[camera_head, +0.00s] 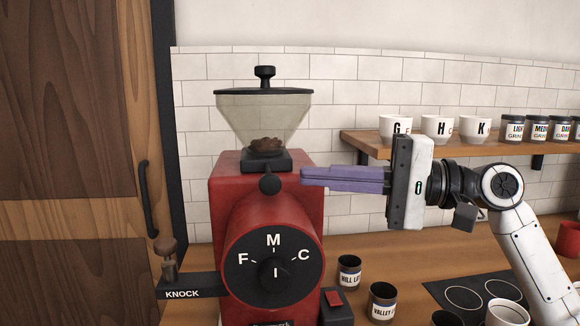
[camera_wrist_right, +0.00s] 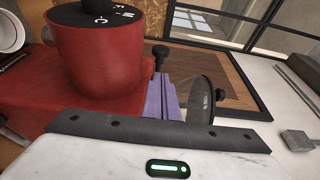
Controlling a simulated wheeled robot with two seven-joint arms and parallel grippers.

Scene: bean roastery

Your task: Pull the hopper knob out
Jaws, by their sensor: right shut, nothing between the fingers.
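The black round hopper knob (camera_head: 270,184) sits on the front of the red grinder (camera_head: 228,195), just below the clear hopper (camera_head: 263,120) holding dark beans. In the right wrist view the knob (camera_wrist_right: 160,52) stands out on a short stem between the red dial housing and the hopper (camera_wrist_right: 195,92). My right gripper (camera_head: 303,176) points left with its purple fingers shut and empty. Its tips are just right of the knob, with a small gap showing in the head view. The purple fingers also show in the right wrist view (camera_wrist_right: 160,100). My left gripper is not in view.
The knock arm (camera_head: 187,289) juts left. Labelled tins (camera_head: 349,272) stand on the wooden counter at right. A shelf (camera_head: 370,146) with cups and jars is behind my right arm.

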